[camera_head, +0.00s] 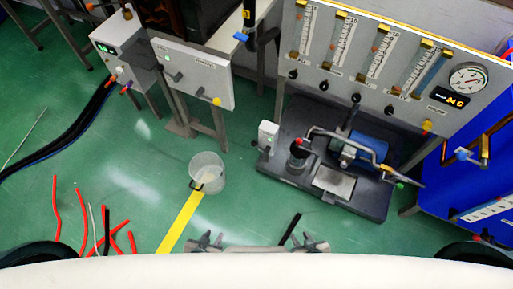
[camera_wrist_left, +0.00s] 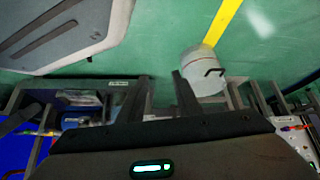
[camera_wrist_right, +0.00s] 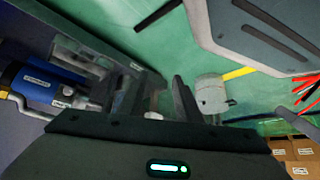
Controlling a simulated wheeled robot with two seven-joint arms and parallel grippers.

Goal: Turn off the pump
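The pump (camera_head: 366,149) is a blue motor with grey pipework on a dark grey base plate (camera_head: 293,176), right of centre in the head view. Its blue body shows at the left of the right wrist view (camera_wrist_right: 45,85). A small pale box (camera_head: 268,134) with a green spot stands at the base's left corner; I cannot tell whether it is the switch. My left gripper (camera_head: 210,240) and right gripper (camera_head: 313,243) are low in the head view, apart from the pump. Both are empty, with gaps between their fingers in the wrist views.
A clear bucket (camera_head: 207,172) stands on the green floor beside a yellow line. A flowmeter panel (camera_head: 375,60) with a gauge (camera_head: 468,78) is behind the pump. Grey control boxes (camera_head: 195,75) stand upper left. Red rods (camera_head: 57,210) lie lower left.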

